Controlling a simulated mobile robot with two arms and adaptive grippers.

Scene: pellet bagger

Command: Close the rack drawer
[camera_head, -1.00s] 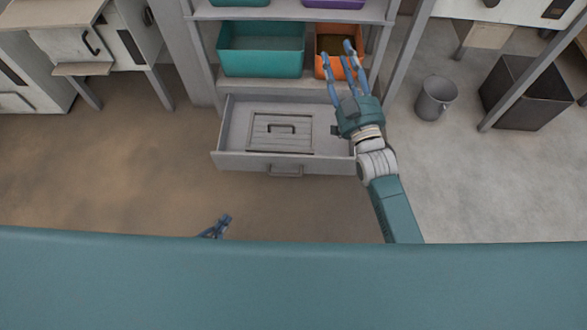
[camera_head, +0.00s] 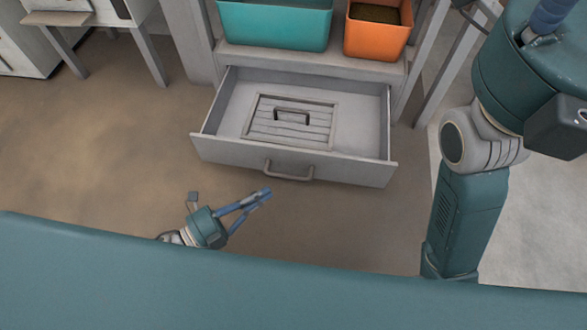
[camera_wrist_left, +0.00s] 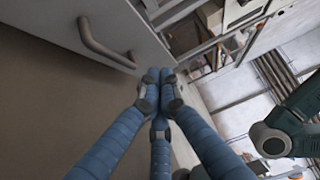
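The grey rack drawer (camera_head: 345,172) is pulled out of the rack in the head view. Its front has a bar handle (camera_head: 289,176), which also shows at the upper left of the left wrist view (camera_wrist_left: 100,47). My left gripper (camera_head: 262,193) is in front of the drawer, a little below and left of the handle. In the left wrist view its blue fingertips (camera_wrist_left: 160,76) are together with nothing between them, apart from the handle. My right gripper (camera_head: 548,16) is at the upper right, cut off by the frame edge; its fingertips are hidden.
A panel with a small handle (camera_head: 292,114) lies inside the drawer. A teal bin (camera_head: 275,27) and an orange bin (camera_head: 375,39) stand on the shelf above. Rack posts flank the drawer. The floor (camera_head: 110,140) to the left is clear.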

